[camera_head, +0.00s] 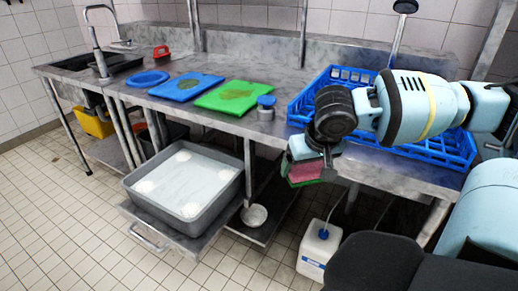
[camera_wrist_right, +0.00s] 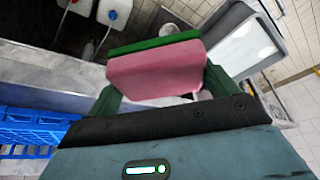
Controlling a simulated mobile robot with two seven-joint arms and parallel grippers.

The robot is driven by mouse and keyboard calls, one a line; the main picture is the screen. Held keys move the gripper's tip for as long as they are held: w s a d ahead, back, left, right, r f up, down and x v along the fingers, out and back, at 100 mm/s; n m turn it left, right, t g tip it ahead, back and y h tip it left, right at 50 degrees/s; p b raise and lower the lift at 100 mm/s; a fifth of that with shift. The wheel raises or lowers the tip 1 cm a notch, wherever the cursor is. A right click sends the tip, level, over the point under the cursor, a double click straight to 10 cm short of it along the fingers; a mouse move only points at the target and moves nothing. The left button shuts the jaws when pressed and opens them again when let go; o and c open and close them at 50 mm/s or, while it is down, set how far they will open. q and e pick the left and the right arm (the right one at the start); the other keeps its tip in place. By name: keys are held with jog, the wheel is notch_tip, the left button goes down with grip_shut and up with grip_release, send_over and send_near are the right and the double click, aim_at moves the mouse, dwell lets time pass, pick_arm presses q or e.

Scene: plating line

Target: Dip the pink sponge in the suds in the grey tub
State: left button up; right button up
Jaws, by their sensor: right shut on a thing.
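The pink sponge (camera_head: 304,171) has a green layer on one side. My right gripper (camera_head: 308,172) is shut on it and holds it in the air by the front edge of the steel counter. In the right wrist view the sponge (camera_wrist_right: 155,73) sits between the two green fingers of the right gripper (camera_wrist_right: 158,85). The grey tub (camera_head: 184,214) stands low on a pulled-out shelf, left of the sponge and apart from it. Pale liquid with white suds (camera_head: 184,185) fills it. The tub also shows in the right wrist view (camera_wrist_right: 276,62). My left gripper is not in view.
A blue rack (camera_head: 440,150) stands on the counter behind my right arm. A white canister (camera_head: 319,246) and a bowl (camera_head: 254,216) are below. Open air separates sponge and tub.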

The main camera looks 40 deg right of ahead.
aim_at(304, 182)
jog(key=shift+s+a+f, duration=0.1)
jog(key=shift+s+f, duration=0.15)
jog(key=shift+f, duration=0.3)
jog(key=shift+s+f, duration=0.2)
jog(key=shift+f, duration=0.35)
jog(key=shift+a+f, duration=0.75)
jog(key=w+a+n+y, duration=0.1)
jog(key=w+a+n, duration=0.1)
jog(key=a, duration=0.9)
jog(key=w+a+r+n+y, duration=0.1)
jog(key=a+n, duration=0.2)
jog(key=a, duration=0.9)
jog(key=shift+w+n+t, duration=0.3)
jog(key=shift+w+n, duration=0.1)
jog(key=shift+d, duration=0.15)
